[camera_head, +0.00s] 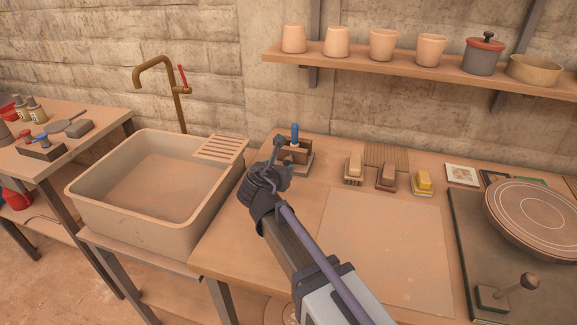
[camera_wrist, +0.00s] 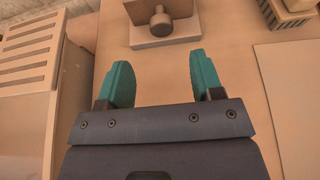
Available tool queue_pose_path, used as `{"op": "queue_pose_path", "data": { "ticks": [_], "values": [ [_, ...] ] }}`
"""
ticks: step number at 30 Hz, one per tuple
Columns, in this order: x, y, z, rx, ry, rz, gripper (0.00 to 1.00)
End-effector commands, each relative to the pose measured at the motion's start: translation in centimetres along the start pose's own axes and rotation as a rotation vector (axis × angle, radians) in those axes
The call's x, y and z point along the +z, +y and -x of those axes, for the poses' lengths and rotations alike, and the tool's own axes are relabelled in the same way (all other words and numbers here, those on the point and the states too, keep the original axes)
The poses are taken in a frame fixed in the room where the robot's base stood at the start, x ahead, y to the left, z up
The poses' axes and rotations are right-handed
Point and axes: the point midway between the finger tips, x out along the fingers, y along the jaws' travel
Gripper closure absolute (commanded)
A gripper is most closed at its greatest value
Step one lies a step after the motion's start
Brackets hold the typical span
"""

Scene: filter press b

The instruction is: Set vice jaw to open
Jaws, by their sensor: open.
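The small vice (camera_head: 300,157) stands at the back of the worktable, just right of the sink, with a blue upright handle (camera_head: 295,132) on top. My gripper (camera_head: 280,165) is in front of it and hides part of it. In the wrist view, the vice's near face with a round knob (camera_wrist: 160,20) shows at the top edge; the rest of the vice is cut off. My gripper (camera_wrist: 162,75) has its two teal fingers apart with nothing between them, a little short of the vice base. I cannot tell how far apart the vice jaws are.
A deep sink (camera_head: 85,190) with a brass tap (camera_head: 178,100) lies to the left. Several brushes, including a yellow-topped one (camera_head: 422,182), stand right of the vice. A pale board (camera_head: 400,240) lies in front of them. A shelf (camera_head: 380,67) with pots runs above.

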Motion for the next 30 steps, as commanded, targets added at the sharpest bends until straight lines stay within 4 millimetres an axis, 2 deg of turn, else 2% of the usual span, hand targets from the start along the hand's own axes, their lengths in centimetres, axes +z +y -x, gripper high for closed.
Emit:
{"op": "queue_pose_path", "data": {
  "ticks": [9, 13, 17, 23, 30],
  "values": [
    [-0.4, 0.0, -7.4, -0.004, 0.002, -0.004, 0.4],
    [-0.3, 0.0, -9.5, -0.003, 0.002, -0.005, 0.4],
    [-0.1, -0.1, -10.3, -0.004, 0.003, -0.005, 0.4],
    [-0.1, -0.2, -10.3, -0.003, 0.003, -0.005, 0.4],
    [-0.1, -0.2, -10.3, -0.003, 0.003, -0.005, 0.61]
  ]
}}
